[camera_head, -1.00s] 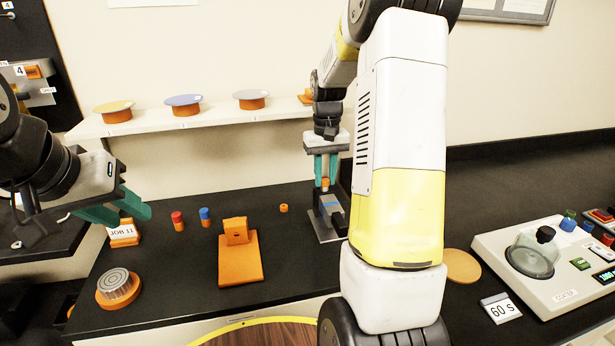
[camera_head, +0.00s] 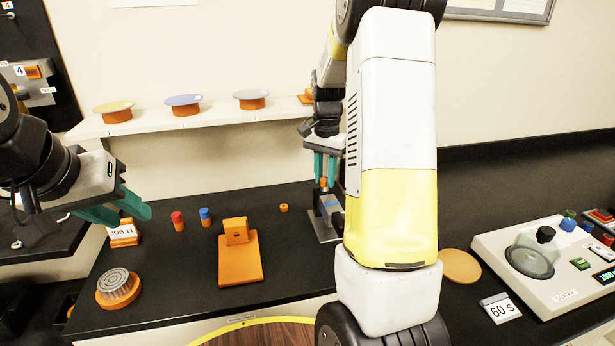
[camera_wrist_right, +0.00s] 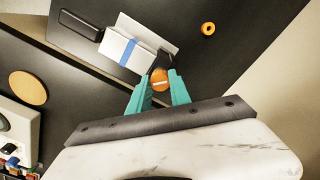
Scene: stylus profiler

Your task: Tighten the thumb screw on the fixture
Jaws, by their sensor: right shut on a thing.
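The fixture (camera_head: 327,226) stands on the black bench right of centre, partly hidden behind my right arm. It is a grey plate; the right wrist view shows a white block with a blue stripe (camera_wrist_right: 128,52) on it. The orange thumb screw (camera_wrist_right: 160,80) sits at a black part of the fixture, with a pale line across its head. My right gripper (camera_head: 324,179) points down over the fixture, its teal fingers on either side of the screw and shut on it. In the right wrist view the fingertips (camera_wrist_right: 160,88) flank the screw. My left gripper (camera_head: 134,216) is open and empty at the left.
An orange stand (camera_head: 240,262), red (camera_head: 177,221) and blue (camera_head: 205,217) small cylinders and a small orange ring (camera_head: 284,208) lie left of the fixture. A coater (camera_head: 560,287) and a 60 s card (camera_head: 501,308) are at the right. A shelf (camera_head: 215,122) runs behind.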

